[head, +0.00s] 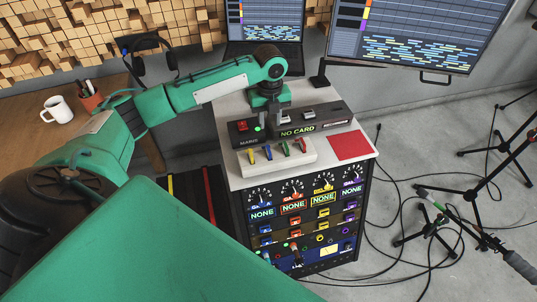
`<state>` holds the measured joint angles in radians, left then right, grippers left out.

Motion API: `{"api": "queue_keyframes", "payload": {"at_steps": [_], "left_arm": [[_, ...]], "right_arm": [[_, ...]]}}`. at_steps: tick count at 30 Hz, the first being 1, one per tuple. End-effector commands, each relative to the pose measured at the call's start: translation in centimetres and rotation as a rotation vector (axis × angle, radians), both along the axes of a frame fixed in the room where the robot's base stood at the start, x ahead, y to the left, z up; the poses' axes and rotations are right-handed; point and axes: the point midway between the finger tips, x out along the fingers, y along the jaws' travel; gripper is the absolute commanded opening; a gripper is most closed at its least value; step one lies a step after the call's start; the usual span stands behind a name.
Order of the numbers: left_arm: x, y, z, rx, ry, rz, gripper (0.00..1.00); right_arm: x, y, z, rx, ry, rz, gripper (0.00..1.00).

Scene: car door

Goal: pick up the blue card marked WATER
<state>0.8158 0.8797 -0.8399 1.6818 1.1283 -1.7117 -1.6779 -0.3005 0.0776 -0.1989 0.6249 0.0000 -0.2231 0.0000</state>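A white holder (279,163) on the pale cabinet top carries a row of small coloured cards standing upright. My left gripper (273,117) points down behind the holder, in front of the dark NO CARD box, above and apart from the cards. Its fingers look spread with nothing between them. My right gripper is out of view.
The NO CARD box (310,122) and a MAINS switch box (243,130) stand behind the holder. A red mat (350,146) lies to the right. Below are dials and NONE displays (293,206). Cables and stands (470,190) are on the right floor; a mug (57,109) is at left.

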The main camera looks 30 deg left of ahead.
Motion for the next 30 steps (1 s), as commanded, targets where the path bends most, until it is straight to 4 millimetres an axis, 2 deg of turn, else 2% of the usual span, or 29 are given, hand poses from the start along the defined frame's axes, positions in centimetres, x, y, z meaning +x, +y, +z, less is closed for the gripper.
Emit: {"api": "queue_keyframes", "payload": {"at_steps": [12,20,27,30], "left_arm": [[0.0,0.1,-7.0,0.0,0.004,-0.001,0.35],[0.0,0.2,-9.0,0.0,0.004,-0.002,0.35],[0.1,0.5,-12.5,0.0,0.004,-0.003,0.35],[0.2,0.6,-13.3,0.001,0.001,-0.002,0.35]], "right_arm": [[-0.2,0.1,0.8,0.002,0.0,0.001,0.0],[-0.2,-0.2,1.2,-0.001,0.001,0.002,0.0],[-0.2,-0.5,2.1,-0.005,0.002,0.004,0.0],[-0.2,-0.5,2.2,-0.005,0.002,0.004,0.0]]}}
